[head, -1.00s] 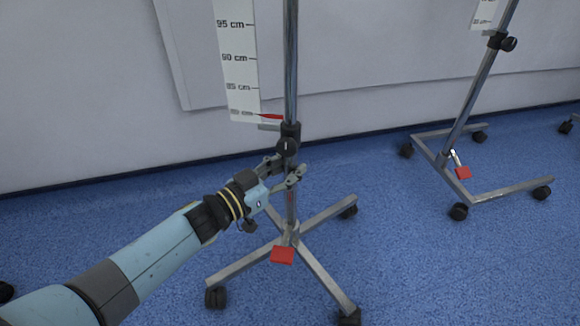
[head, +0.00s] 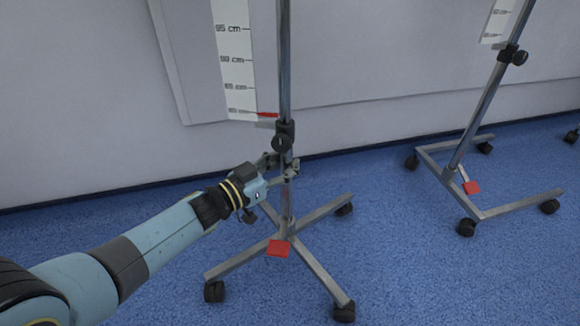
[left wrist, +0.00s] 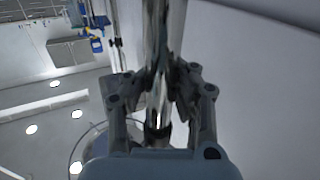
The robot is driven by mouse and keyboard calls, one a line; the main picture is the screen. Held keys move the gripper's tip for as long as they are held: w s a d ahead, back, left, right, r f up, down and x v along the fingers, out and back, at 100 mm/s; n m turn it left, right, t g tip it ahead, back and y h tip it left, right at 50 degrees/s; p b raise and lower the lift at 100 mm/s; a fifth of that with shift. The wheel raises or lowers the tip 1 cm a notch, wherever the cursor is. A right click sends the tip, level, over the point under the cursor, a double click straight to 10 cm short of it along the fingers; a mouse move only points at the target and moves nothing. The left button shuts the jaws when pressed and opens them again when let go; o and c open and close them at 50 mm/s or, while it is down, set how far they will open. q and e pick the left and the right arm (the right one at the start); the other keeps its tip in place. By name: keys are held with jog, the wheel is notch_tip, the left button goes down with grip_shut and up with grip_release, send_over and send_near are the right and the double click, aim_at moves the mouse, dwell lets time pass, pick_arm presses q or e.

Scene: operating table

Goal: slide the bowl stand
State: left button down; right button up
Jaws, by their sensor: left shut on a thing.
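The bowl stand shows in the head view as an upright metal pole (head: 285,75) on a cross-shaped wheeled base (head: 322,269) with a red pedal (head: 278,248). A black clamp knob (head: 282,143) sits on the pole. Its top is out of the head view. My left gripper (head: 287,168) is shut on the pole just below the knob. In the left wrist view the pole (left wrist: 165,40) runs between the two fingers (left wrist: 160,95). My right gripper is not in view.
A second wheeled stand (head: 485,100) with an open-sided base stands to the right. A wall (head: 90,100) with a height scale (head: 235,70) is close behind the stand. Blue floor (head: 430,280) is clear at the front right.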

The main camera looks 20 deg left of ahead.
pick_arm(q)
jog(key=shift+w+a, duration=0.4)
jog(key=shift+a, duration=0.15)
jog(key=c, duration=1.7)
grip_release()
jog(key=shift+r, duration=0.1)
jog(key=shift+c, duration=0.2)
jog(key=o, duration=0.7)
jog(key=shift+a, duration=0.35)
jog(key=shift+s, duration=0.1)
jog(key=shift+d, duration=0.25)
jog(key=shift+s, duration=0.1)
jog(key=shift+s+a, duration=0.15)
jog(key=shift+s, duration=0.15)
jog(key=v, duration=1.1)
